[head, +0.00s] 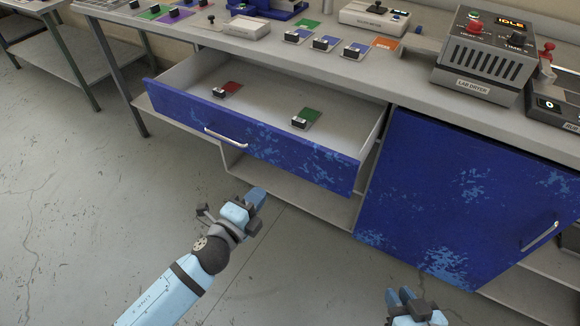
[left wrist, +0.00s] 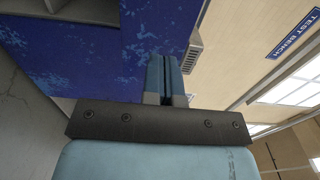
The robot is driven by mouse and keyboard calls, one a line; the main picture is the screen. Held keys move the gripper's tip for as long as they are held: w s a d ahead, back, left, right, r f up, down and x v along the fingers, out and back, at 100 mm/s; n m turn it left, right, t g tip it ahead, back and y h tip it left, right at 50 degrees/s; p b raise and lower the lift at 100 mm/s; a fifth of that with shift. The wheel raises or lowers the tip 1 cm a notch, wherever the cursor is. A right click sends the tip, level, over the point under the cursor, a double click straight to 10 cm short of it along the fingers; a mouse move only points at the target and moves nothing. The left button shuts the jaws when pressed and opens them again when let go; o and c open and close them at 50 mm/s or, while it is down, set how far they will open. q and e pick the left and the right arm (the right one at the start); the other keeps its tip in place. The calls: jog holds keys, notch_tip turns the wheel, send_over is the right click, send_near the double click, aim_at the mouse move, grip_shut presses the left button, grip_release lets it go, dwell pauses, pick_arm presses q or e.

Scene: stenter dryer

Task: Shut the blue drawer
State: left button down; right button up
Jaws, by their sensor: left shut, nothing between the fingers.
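The blue drawer (head: 250,142) is pulled out under the worktop in the head view, with worn paint and a silver bar handle (head: 226,137) on its front. Inside it lie a red card (head: 228,89) and a green card (head: 306,118). My left gripper (head: 257,194) is shut and empty, in front of the drawer front and below its handle; I see no clear contact. The left wrist view shows its closed fingers (left wrist: 165,78) before a worn blue surface (left wrist: 158,30). My right gripper (head: 402,298) shows at the bottom edge, its finger opening unclear.
A blue cabinet door (head: 460,205) with a silver handle is right of the drawer. The worktop (head: 340,75) holds a lab dryer (head: 483,60), several sample cards and small devices. An open lower shelf (head: 290,201) is below the drawer. The floor at left is clear.

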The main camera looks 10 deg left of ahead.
aim_at(290, 157)
pick_arm(q)
jog(key=x, duration=1.1)
jog(key=shift+w+b, duration=0.15)
jog(key=shift+b, duration=0.25)
jog(key=shift+w+d, duration=0.2)
jog(key=shift+w, duration=0.3)
